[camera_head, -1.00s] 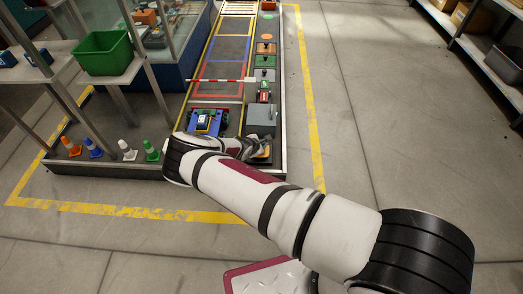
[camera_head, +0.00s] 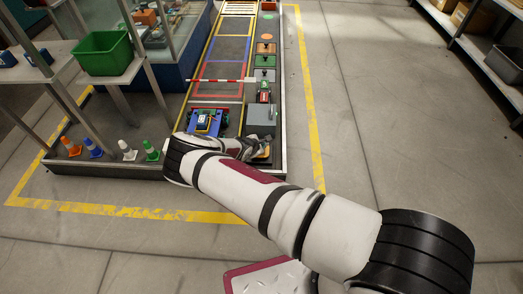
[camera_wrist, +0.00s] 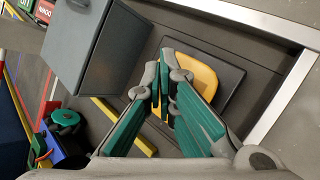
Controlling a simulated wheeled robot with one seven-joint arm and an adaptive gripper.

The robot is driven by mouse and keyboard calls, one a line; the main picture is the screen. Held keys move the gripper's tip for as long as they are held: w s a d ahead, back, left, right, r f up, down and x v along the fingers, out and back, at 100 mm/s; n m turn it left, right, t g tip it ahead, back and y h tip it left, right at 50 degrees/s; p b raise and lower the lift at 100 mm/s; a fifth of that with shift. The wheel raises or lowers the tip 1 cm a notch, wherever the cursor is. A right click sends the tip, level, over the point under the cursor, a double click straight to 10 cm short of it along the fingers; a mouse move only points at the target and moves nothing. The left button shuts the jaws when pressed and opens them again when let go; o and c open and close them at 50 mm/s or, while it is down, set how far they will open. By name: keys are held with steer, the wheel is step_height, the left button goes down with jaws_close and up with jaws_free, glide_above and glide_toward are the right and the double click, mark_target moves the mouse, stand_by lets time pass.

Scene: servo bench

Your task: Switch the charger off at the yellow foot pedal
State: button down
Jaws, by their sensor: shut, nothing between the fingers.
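The yellow foot pedal (camera_wrist: 203,72) sits on a dark square base plate (camera_wrist: 232,76) in the wrist view. My gripper (camera_wrist: 165,78) is shut and empty, with its green-padded fingers over the pedal's left part; whether the tips touch it I cannot tell. The fingers hide part of the pedal. In the head view my gripper (camera_head: 257,147) is at the near end of the bench and covers most of the pedal. A grey box (camera_head: 261,119), perhaps the charger, stands just beyond it; it also shows in the wrist view (camera_wrist: 108,45).
A blue and red wheeled vehicle (camera_head: 207,122) stands left of the grey box. A red-and-white barrier bar (camera_head: 222,80) crosses the lane further back. Several small cones (camera_head: 128,150) stand at left. A pale raised edge (camera_wrist: 285,98) borders the pedal's corner.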

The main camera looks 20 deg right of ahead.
steer(key=shift+f, duration=0.35)
steer(key=shift+f+b, duration=0.45)
steer(key=shift+f, duration=0.1)
stand_by(0.6)
steer(key=shift+r, duration=0.2)
steer(key=shift+r+p, duration=0.85)
steer(key=shift+p, duration=0.4)
step_height(320, 180, up, 6)
steer(key=p, duration=0.6)
